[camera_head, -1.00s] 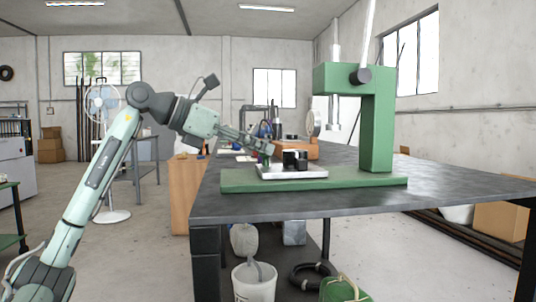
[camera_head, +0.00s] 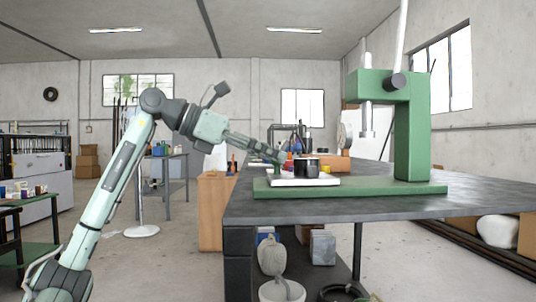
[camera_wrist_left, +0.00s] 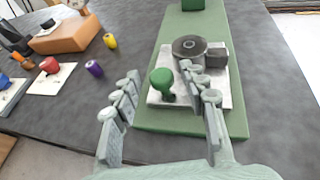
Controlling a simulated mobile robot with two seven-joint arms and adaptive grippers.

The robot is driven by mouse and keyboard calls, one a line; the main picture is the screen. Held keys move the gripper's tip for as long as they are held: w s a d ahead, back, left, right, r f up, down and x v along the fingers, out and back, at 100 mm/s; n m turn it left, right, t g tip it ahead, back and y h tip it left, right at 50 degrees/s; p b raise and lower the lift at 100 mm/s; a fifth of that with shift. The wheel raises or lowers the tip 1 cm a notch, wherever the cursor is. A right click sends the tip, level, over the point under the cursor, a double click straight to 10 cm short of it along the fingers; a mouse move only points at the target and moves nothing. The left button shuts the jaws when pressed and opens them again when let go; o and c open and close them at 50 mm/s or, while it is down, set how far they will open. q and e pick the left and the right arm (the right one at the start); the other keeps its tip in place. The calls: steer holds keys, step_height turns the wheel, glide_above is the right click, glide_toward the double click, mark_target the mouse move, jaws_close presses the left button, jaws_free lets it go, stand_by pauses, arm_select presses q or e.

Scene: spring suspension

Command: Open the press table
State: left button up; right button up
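The green press (camera_head: 411,130) stands on a green base (camera_head: 390,189) on the dark workbench. A white plate (camera_head: 290,182) lies on the base and carries a dark round part (camera_head: 306,169). In the left wrist view, the plate (camera_wrist_left: 222,88) also holds a dark block (camera_wrist_left: 216,55) and a green knob (camera_wrist_left: 162,79), beside the round part (camera_wrist_left: 188,46). My left gripper (camera_head: 284,159) is at the plate's left side. In the wrist view my left gripper (camera_wrist_left: 165,88) has its fingers spread, with the green knob visible between them; contact cannot be told. My right gripper is not in view.
On the bench left of the press are an orange-brown block (camera_wrist_left: 66,36), a yellow cylinder (camera_wrist_left: 110,41), a purple cylinder (camera_wrist_left: 95,68) and a red part on a white card (camera_wrist_left: 52,84). A wooden cabinet (camera_head: 212,212) stands left of the bench. The bench's front is clear.

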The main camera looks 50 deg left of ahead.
arm_select(q)
steer(key=v, duration=1.2)
steer(key=shift+r, duration=0.1)
stand_by(0.4)
